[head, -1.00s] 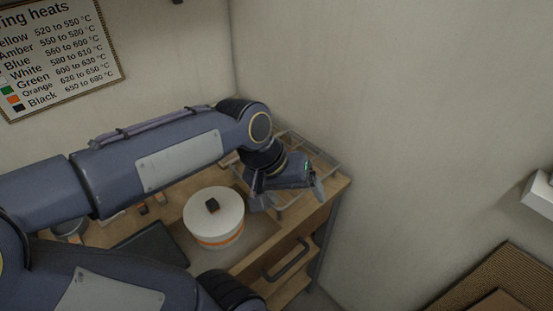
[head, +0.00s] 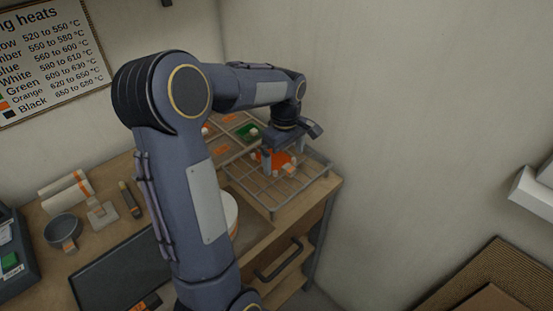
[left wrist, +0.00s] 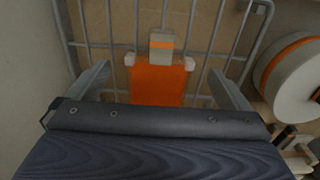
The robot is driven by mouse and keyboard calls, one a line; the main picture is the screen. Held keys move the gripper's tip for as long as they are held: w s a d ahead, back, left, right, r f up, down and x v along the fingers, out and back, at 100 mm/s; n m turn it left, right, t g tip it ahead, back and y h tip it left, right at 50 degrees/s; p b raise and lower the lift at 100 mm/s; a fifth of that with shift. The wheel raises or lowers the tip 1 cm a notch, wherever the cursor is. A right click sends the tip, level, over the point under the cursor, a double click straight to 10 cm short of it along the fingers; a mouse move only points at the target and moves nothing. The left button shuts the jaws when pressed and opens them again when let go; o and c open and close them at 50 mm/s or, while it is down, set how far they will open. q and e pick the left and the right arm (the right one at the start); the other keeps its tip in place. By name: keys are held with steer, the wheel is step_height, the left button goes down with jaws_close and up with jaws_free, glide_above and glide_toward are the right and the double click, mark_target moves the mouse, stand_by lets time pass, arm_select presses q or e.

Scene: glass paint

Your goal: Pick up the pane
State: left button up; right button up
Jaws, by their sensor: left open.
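The orange pane (head: 284,158) lies on the wire rack (head: 312,176) at the right end of the bench. In the left wrist view the pane (left wrist: 158,86) shows as an orange rectangle with small pale pieces at its far corners and a pale tag with an orange stripe at its far edge. My left gripper (head: 284,154) is open over the rack, right above the pane. In the left wrist view its fingers stand apart, one on each side of the pane, with gaps between. The gripper body hides the pane's near edge. My right gripper is not in view.
A white round container with an orange band (left wrist: 291,72) stands beside the rack, mostly hidden by my arm in the head view. A compartment tray with a green piece (head: 246,131) lies behind the rack. A bowl (head: 64,229) and dark panel (head: 118,276) are left. The wall is close right.

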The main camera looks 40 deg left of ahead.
arm_select(q)
step_height(320, 180, down, 2)
steer(key=shift+f, duration=0.1)
steer(key=c, duration=1.1)
